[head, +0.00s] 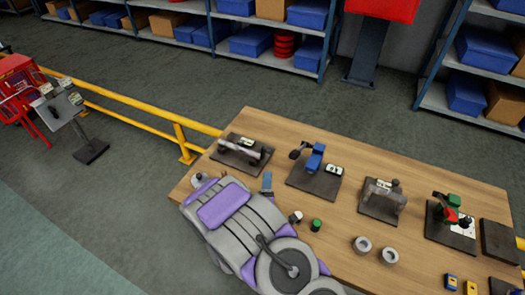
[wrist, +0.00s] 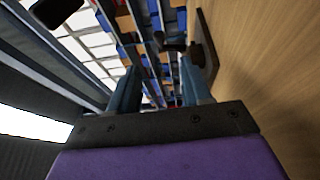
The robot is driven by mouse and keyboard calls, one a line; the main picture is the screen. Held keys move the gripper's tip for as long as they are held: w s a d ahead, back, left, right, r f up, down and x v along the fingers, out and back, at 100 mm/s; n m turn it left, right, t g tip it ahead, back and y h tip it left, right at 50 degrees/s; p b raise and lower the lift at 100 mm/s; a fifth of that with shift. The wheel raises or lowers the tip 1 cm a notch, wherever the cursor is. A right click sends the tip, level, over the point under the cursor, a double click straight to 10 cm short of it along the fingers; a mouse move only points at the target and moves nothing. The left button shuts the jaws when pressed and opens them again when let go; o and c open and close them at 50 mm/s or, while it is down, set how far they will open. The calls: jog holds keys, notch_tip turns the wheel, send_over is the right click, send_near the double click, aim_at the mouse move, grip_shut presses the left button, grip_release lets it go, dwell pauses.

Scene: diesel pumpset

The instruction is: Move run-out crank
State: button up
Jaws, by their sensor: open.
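Several fixtures on dark plates stand along the wooden table in the head view. The leftmost holds a dark and grey bar (head: 240,149). A blue fixture (head: 314,160) beside it carries a black arm with a knob (head: 298,150). I cannot tell for certain which part is the run-out crank. My gripper (wrist: 158,68) is open in the wrist view, its two blue-grey fingers apart with nothing seen between them. A dark plate with a dark part (wrist: 205,48) lies beyond the right finger. In the head view, my grey and purple arm hides the table's near left part.
A grey fixture (head: 382,200) and a green and red one (head: 450,212) stand farther right on the table (head: 335,225). Two grey rings (head: 375,250) and small cylinders lie near its front. A yellow rail (head: 135,103) runs behind on the left. Shelves line the back.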

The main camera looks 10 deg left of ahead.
aim_at(270, 150)
jog(key=w+b, duration=0.1)
jog(key=w, duration=0.4)
jog(key=w+b, duration=0.1)
jog(key=w, duration=0.4)
jog(key=w+b, duration=0.1)
jog(key=w, duration=0.4)
jog(key=shift+a+r, duration=0.2)
jog(key=shift+a, duration=0.05)
jog(key=shift+w+a+r, duration=0.1)
jog(key=shift+w+r, duration=0.05)
jog(key=shift+w, duration=0.5)
jog(key=shift+c, duration=0.2)
jog(key=shift+s, duration=0.1)
grip_shut()
